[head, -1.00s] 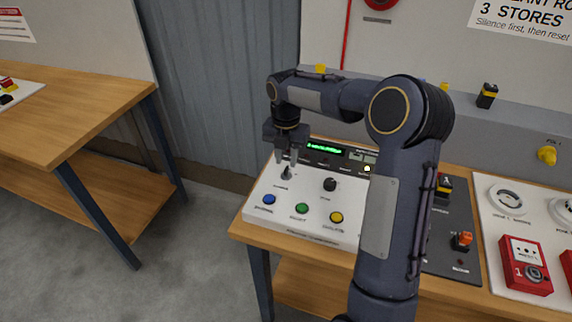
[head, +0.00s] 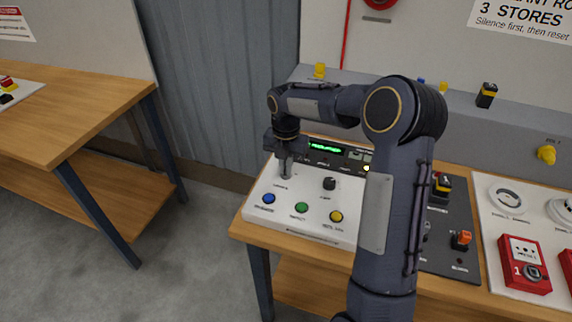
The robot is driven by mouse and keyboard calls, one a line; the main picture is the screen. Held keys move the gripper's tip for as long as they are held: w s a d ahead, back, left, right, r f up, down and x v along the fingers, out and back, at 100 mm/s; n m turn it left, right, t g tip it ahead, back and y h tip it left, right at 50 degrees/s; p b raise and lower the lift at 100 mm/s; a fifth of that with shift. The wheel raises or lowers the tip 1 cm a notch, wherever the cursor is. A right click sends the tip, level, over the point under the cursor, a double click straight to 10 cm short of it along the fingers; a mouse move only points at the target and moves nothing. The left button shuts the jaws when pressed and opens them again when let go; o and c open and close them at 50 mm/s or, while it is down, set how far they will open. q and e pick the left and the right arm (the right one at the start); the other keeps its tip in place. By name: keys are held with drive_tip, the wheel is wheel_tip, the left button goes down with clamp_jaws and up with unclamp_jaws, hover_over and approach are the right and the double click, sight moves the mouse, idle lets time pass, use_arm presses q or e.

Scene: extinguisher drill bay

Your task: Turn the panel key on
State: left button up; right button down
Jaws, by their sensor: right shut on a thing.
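The white control panel (head: 262,231) lies on the wooden bench, with a green lit display (head: 325,147) along its back. My right gripper (head: 286,174) points down at the panel's left part and is shut on the panel key, which its fingers mostly hide. I cannot tell which way the key is turned. A black knob (head: 329,183) stands to the right of the gripper. Blue (head: 268,198), green (head: 302,207) and yellow (head: 336,216) buttons line the panel's front. My left gripper is not in view.
My right arm covers the panel's right end and part of a dark panel (head: 455,210) with switches. Further right is a red call point (head: 524,264) on a white board. Another wooden bench (head: 80,110) stands at left, with open floor between.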

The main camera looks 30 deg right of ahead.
drive_tip(key=shift+m, duration=0.3)
drive_tip(key=m, duration=0.5)
drive_tip(key=shift+p, duration=0.3)
drive_tip(key=m, duration=0.6)
drive_tip(key=shift+m, duration=0.3)
drive_tip(key=c, duration=1.6)
unclamp_jaws()
drive_tip(key=shift+r, duration=0.15)
wheel_tip(320, 180, up, 8)
drive_tip(key=shift+f, duration=0.25)
